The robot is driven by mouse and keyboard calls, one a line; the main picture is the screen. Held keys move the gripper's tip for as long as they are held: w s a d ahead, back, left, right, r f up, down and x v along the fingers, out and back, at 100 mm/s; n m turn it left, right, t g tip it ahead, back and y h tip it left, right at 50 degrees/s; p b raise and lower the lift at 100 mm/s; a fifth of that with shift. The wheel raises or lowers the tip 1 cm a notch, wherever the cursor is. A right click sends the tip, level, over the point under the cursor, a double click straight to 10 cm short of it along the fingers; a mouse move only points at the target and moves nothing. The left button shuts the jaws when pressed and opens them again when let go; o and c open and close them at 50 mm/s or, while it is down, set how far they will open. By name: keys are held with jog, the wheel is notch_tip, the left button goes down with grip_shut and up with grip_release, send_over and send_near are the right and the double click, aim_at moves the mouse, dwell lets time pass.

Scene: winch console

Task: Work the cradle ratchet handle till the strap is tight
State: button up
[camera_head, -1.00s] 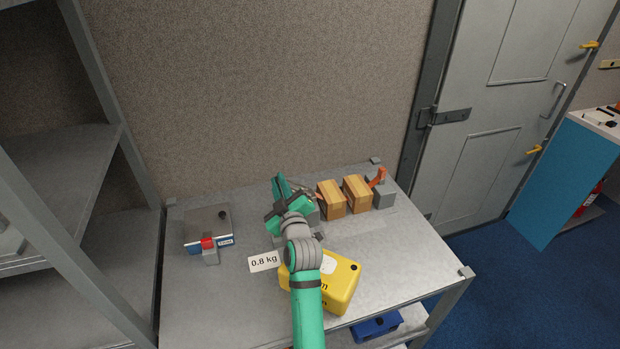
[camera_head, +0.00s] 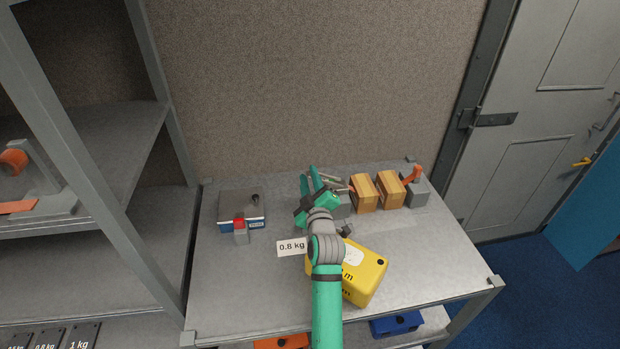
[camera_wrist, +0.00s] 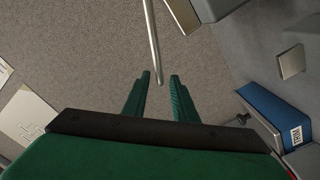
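The cradle unit stands at the back right of the bench, with two wooden blocks (camera_head: 362,194) (camera_head: 390,189) and a grey end block (camera_head: 417,193) bearing an orange lever (camera_head: 413,174). Thin metal bars (camera_head: 325,181) show left of the blocks, beside my gripper (camera_head: 318,182); which part is the ratchet handle, I cannot tell. In the wrist view, my gripper (camera_wrist: 160,74) has its two green fingers apart. A slim metal rod (camera_wrist: 153,40) reaches down between the fingertips, with gaps seen on both sides. My gripper and arm hide part of the unit; no strap is clear.
A yellow box (camera_head: 367,278) stands beside my forearm, near a "0.8 kg" tag (camera_head: 291,247). A blue and grey box with a red-topped part (camera_head: 240,225) sits at the bench's left. Metal shelving (camera_head: 178,150) rises at left. Bare bench (camera_head: 445,262) lies front right.

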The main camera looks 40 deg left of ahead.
jog(key=shift+d, duration=0.1)
jog(key=v, duration=1)
jog(key=shift+s, duration=0.3)
jog(key=shift+d, duration=0.2)
